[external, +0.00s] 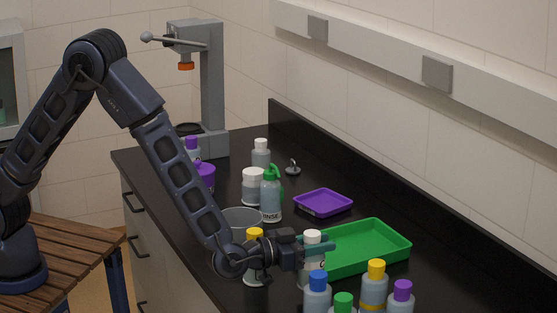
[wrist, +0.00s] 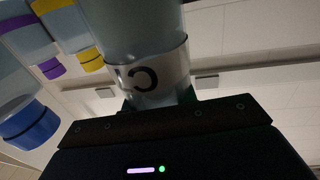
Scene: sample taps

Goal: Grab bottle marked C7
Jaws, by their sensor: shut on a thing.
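My gripper (external: 316,247) is shut on a white-capped bottle (external: 311,268), which stands upright at the left edge of the green tray in the external view. In the wrist view the same bottle (wrist: 140,30) fills the top middle, just beyond the dark gripper body. Its white label (wrist: 158,78) appears turned over and shows a "C" and part of a second character. I cannot read that second character for certain. The bottle's base is hidden in the external view, so I cannot tell whether it touches the counter.
Blue-capped (external: 317,293), yellow-capped (external: 374,288), purple-capped (external: 402,297) and green-capped (external: 343,303) bottles stand close in front. A yellow-capped bottle (external: 254,275) is behind my wrist. The green tray (external: 385,261) and purple tray (external: 323,204) are empty. A rinse bottle (external: 271,198) stands farther back.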

